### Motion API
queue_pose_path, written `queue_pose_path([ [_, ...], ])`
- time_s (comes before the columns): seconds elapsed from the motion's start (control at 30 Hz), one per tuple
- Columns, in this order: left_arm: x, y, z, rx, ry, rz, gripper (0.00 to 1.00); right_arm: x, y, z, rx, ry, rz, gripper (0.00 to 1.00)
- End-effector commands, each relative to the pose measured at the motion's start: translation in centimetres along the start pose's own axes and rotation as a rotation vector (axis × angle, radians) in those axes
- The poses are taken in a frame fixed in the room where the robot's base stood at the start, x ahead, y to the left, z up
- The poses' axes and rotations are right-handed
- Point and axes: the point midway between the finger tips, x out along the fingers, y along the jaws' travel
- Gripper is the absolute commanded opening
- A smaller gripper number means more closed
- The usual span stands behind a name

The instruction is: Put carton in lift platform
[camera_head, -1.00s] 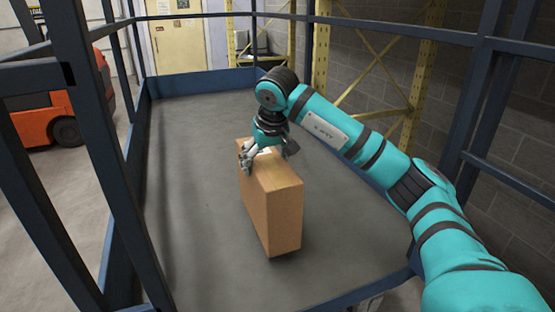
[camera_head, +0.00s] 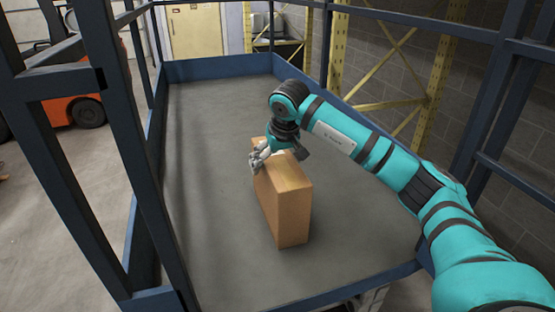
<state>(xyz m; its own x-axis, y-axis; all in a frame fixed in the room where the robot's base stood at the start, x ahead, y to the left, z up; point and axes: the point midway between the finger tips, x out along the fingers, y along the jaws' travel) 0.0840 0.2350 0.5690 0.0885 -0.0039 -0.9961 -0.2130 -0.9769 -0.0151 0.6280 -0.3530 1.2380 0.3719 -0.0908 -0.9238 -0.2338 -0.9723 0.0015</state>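The carton (camera_head: 287,212) is a brown upright box inside the lift platform, near its middle. Its base appears to meet the grey platform floor (camera_head: 215,215). My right gripper (camera_head: 275,157) is at the carton's far top end, with its fingers on either side of the top edge, and appears shut on it. The far finger is partly hidden by the wrist. The lift platform has blue rails and a low blue rim (camera_head: 215,68). My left gripper is out of view.
Dark blue posts (camera_head: 75,160) stand at the left and rails run along the right. Outside are an orange vehicle (camera_head: 75,95) at the left and a yellow rack (camera_head: 385,60) at the right. The platform floor around the carton is clear.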

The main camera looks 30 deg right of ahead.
Motion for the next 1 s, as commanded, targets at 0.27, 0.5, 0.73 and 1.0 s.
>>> queue_pose_path([
  [0.27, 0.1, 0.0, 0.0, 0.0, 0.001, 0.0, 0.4, -0.2, 0.0, 0.0, 0.0, 0.002, -0.001, 1.0],
  [0.5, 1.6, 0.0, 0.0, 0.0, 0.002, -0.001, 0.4, -3.6, -0.1, -0.1, -0.002, 0.007, -0.003, 1.0],
  [0.73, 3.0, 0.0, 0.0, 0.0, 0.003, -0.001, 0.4, -8.6, -0.1, -0.1, 0.0, 0.006, -0.002, 1.0],
  [1.0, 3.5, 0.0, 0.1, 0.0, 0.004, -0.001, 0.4, -11.8, 0.0, -0.1, 0.0, 0.002, -0.001, 1.0],
])
